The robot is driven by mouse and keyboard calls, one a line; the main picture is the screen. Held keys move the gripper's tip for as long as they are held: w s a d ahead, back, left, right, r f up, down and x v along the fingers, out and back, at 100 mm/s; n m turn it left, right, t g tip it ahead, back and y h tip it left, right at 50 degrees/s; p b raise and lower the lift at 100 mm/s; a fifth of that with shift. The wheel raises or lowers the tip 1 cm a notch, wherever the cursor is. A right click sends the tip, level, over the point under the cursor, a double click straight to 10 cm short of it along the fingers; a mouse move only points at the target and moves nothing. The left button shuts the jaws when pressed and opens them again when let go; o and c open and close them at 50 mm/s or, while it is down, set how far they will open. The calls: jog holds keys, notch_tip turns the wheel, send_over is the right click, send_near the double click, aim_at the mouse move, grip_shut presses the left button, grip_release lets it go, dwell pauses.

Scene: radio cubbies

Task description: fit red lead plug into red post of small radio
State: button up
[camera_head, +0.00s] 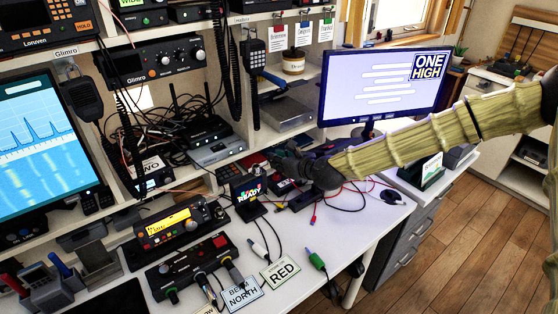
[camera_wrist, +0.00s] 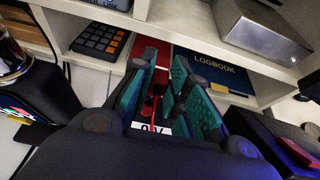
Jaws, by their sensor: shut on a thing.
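My gripper (camera_head: 285,166) reaches in from the right over the back of the desk, near the lower cubbies. In the wrist view its teal-padded fingers (camera_wrist: 160,84) are closed on a small dark piece with a thin red lead (camera_wrist: 153,118), which looks like the red lead plug. The fingers hide most of it. A red surface (camera_wrist: 152,48) lies just beyond the fingertips. I cannot make out the small radio or its red post for sure. In the head view my gripper covers that spot.
A blue logbook (camera_wrist: 218,68) and a dark keypad (camera_wrist: 100,42) lie in cubbies beyond the gripper. A monitor (camera_head: 375,85) stands at the back right. Loose cables, a green plug (camera_head: 315,258) and a control box (camera_head: 195,265) occupy the desk.

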jog(key=shift+f+b, duration=1.25)
jog(key=shift+f, duration=0.25)
dwell(0.4)
jog(key=o, duration=0.9)
jog(key=shift+r, duration=0.1)
jog(key=shift+v, duration=6)
jog(key=shift+d, duration=0.1)
